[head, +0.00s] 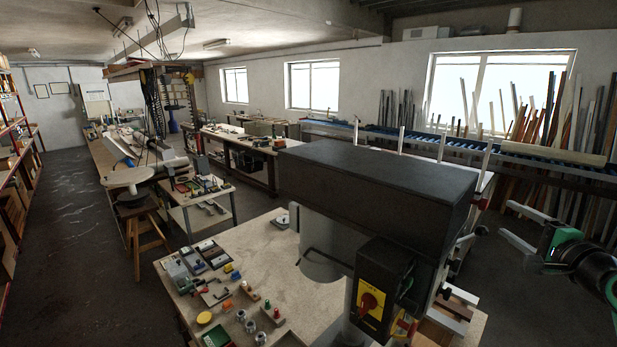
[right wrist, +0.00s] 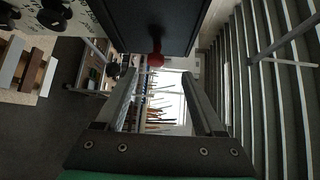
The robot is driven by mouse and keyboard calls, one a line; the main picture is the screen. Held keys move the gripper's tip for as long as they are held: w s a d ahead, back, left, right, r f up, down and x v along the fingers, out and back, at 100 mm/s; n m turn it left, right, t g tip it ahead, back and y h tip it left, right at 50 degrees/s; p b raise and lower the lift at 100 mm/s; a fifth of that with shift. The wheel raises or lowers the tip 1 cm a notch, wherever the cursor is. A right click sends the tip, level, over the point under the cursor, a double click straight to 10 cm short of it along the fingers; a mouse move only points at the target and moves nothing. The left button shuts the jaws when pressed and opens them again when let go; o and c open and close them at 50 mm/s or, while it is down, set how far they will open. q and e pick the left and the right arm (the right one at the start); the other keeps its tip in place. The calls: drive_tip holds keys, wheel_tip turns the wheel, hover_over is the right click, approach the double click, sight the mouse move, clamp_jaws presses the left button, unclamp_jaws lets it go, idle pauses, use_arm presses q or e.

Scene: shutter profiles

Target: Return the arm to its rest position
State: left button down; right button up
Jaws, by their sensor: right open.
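My right gripper (head: 506,218) is at the right edge of the head view, with its two pale fingers apart and nothing between them. It points left, toward the black-topped machine (head: 380,185), and is apart from it. In the right wrist view both fingers of the right gripper (right wrist: 161,76) show, spread wide and empty. A dark box-like part with a red knob (right wrist: 155,60) shows beyond the fingertips there. My left gripper and arm are not in view.
The machine, with a red switch on a yellow plate (head: 368,302), stands at a workbench (head: 290,265) holding several small parts and trays. Long profiles (head: 560,120) lean along the right wall. Dark floor (head: 75,250) lies open at the left.

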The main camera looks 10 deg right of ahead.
drive_tip(key=s+a+r+n+t+y, duration=0.1)
drive_tip(key=s+a+r+n+t, duration=0.15)
drive_tip(key=a+r+n, duration=0.65)
drive_tip(key=s+a+r+n+t+y, duration=0.1)
drive_tip(key=s+a+r+n+t, duration=0.3)
drive_tip(key=a, duration=0.8)
drive_tip(key=s+a+r+n+t+y, duration=0.1)
drive_tip(key=s+a+r+n, duration=0.3)
drive_tip(key=s, duration=0.5)
drive_tip(key=s+a+r+n+t+y, duration=0.1)
drive_tip(key=s+a+r+n+t, duration=0.2)
drive_tip(key=s+a, duration=0.5)
drive_tip(key=shift+s+a+r+n, duration=0.25)
drive_tip(key=shift+s+r+n, duration=0.15)
drive_tip(key=shift+r, duration=0.45)
